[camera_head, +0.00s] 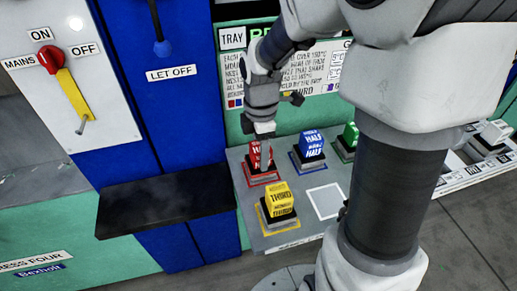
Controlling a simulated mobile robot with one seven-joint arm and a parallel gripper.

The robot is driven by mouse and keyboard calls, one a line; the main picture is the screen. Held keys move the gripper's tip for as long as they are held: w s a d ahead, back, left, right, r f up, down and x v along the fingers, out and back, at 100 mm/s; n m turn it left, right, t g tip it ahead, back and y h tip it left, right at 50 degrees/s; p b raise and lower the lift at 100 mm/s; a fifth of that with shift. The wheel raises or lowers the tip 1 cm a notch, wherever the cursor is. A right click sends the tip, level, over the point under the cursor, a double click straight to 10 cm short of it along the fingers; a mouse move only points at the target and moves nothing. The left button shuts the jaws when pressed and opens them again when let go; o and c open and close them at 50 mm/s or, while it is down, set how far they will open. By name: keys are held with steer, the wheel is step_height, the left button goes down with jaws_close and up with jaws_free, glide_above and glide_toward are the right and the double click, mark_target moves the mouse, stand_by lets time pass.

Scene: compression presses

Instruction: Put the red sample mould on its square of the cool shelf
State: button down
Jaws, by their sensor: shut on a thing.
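The red sample mould (255,158) stands upright over a red-outlined square on a grey shelf (248,213), at its left back corner. It seems to rest on the dark base there, but I cannot tell whether it is slightly raised. My gripper (264,142) points down from above and is shut on the red mould, covering part of its front. A red outline (268,183) shows around its foot. I cannot tell whether this grey shelf is the cool shelf.
A yellow mould (279,201), a blue mould (312,146) and a green mould (349,137) stand close by. An empty white-outlined square (325,201) lies right of the yellow one. A black ledge (165,203) juts out at left. A white mould (495,133) stands far right.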

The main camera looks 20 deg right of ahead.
stand_by(0.3)
steer(key=shift+c, duration=1)
jaws_free()
steer(key=shift+f, duration=0.1)
step_height(320, 180, up, 11)
steer(key=p, duration=0.3)
steer(key=shift+r, duration=0.2)
steer(key=shift+s+r, duration=0.1)
steer(key=shift+r, duration=0.45)
steer(key=s+r+m+t, duration=0.2)
steer(key=s+m, duration=0.5)
steer(key=m, duration=0.2)
steer(key=s+r+m+t, duration=0.3)
steer(key=s+m, duration=0.3)
steer(key=m, duration=0.3)
steer(key=shift+s+r+t, duration=0.25)
steer(key=shift+s+t, duration=0.05)
steer(key=shift+s, duration=0.05)
